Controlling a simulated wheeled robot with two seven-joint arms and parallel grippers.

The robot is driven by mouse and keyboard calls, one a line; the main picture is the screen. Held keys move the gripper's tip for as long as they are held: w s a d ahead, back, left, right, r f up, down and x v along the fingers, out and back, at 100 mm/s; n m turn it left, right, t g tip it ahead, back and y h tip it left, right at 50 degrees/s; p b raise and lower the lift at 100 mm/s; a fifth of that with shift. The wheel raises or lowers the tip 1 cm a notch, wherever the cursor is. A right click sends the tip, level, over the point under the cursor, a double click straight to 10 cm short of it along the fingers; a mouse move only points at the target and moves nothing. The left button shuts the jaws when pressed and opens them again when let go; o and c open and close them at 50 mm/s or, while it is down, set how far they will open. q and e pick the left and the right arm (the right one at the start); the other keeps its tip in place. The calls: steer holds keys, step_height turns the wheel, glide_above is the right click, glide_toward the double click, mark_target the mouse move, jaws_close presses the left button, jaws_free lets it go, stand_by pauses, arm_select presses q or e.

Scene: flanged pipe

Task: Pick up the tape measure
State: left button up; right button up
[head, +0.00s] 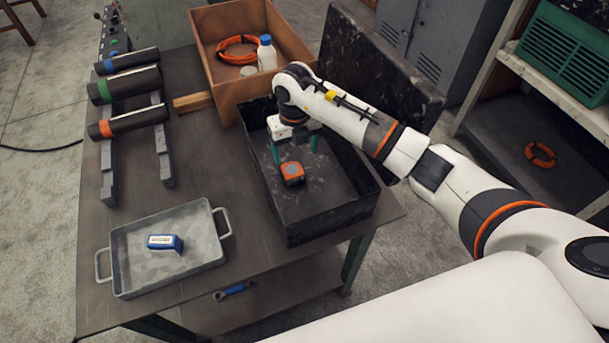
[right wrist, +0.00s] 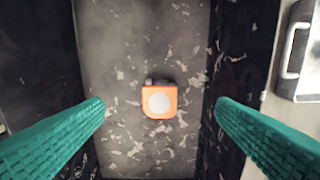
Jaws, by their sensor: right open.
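The orange tape measure (head: 292,173) with a grey round face lies on the floor of the black open box (head: 336,225). In the right wrist view the tape measure (right wrist: 159,101) lies centred between two green fingers, with free space on both sides. My right gripper (head: 295,150) reaches down into the box from above, open and empty, its fingers over the tape measure's far side in the head view. The right gripper (right wrist: 160,115) also shows in the wrist view. My left gripper is not in view.
The box walls stand close around the gripper. A wooden crate (head: 213,70) with an orange coil (head: 238,50) and a white bottle (head: 267,54) is behind. A grey tray (head: 125,275) holding a blue-white block (head: 166,243) and several dark pipes (head: 130,85) are to the left.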

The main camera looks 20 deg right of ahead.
mark_target(295, 176)
step_height(295, 176, down, 7)
steer(key=b, duration=0.4)
steer(key=shift+w+f+b, duration=0.15)
steer(key=shift+f+b, duration=0.05)
steer(key=shift+b, duration=0.2)
steer(key=f+b, duration=0.4)
steer(key=f, duration=0.1)
steer(key=shift+w+f, duration=0.1)
steer(key=shift+w, duration=0.25)
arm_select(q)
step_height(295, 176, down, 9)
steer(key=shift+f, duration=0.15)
arm_select(e)
steer(key=c, duration=1.1)
steer(key=shift+r, duration=0.2)
steer(key=shift+c, duration=0.5)
